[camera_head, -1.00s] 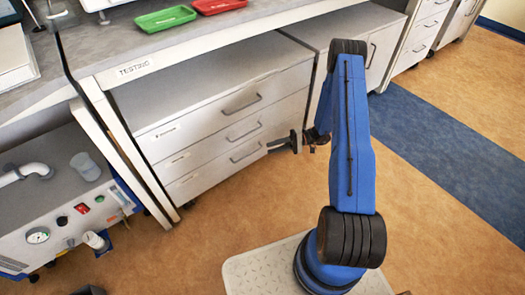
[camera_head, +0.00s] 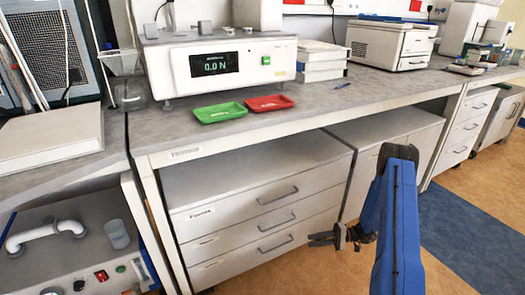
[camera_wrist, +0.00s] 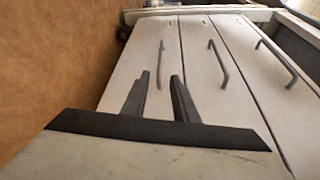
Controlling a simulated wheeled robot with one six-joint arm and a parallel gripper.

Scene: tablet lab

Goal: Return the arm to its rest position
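My blue arm (camera_head: 400,225) stands in front of the bench, bent at its black upper joint. My gripper (camera_head: 312,239) points left in front of the drawer cabinet (camera_head: 255,187). In the wrist view, my gripper (camera_wrist: 160,76) shows two dark fingers with a gap between them and nothing held. The drawer fronts (camera_wrist: 190,70) with their grey handles lie beyond the fingertips. My base is out of the head view.
On the bench are a green tray (camera_head: 220,112), a red tray (camera_head: 269,103) and a force tester (camera_head: 222,65) reading 0.0 N. A pump unit (camera_head: 75,250) stands at lower left. A second cabinet (camera_head: 385,140) stands behind my arm. Open floor (camera_head: 475,245) lies to the right.

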